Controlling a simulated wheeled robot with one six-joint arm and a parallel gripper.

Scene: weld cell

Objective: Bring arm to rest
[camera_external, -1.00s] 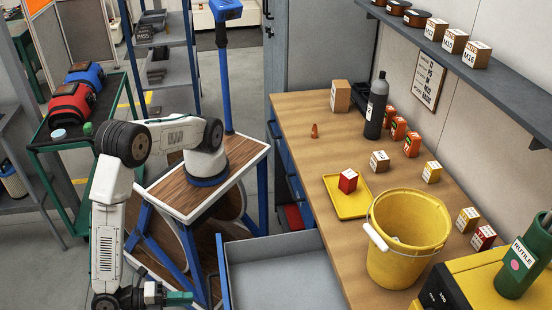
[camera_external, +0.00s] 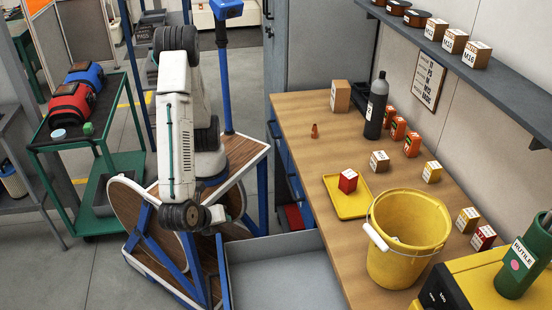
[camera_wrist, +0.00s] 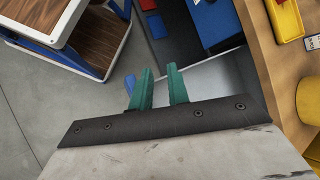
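My arm is folded over its wheeled base in the external view, with its elbow raised and the forearm hanging down to the wrist. The fingers of my gripper cannot be made out there. In the wrist view, my gripper (camera_wrist: 161,86) shows two green fingers standing apart with nothing between them. It is open and empty, above the area of the grey open drawer (camera_wrist: 205,80). That drawer (camera_external: 275,270) also shows in the external view, just right of my base.
Right of me is a wooden workbench (camera_external: 300,108) with a yellow bucket (camera_external: 405,265), a yellow tray (camera_external: 345,207) bearing a red box (camera_external: 348,181), a dark bottle (camera_external: 376,108) and several small boxes. A green cart (camera_external: 120,165) stands left. Floor is free at lower left.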

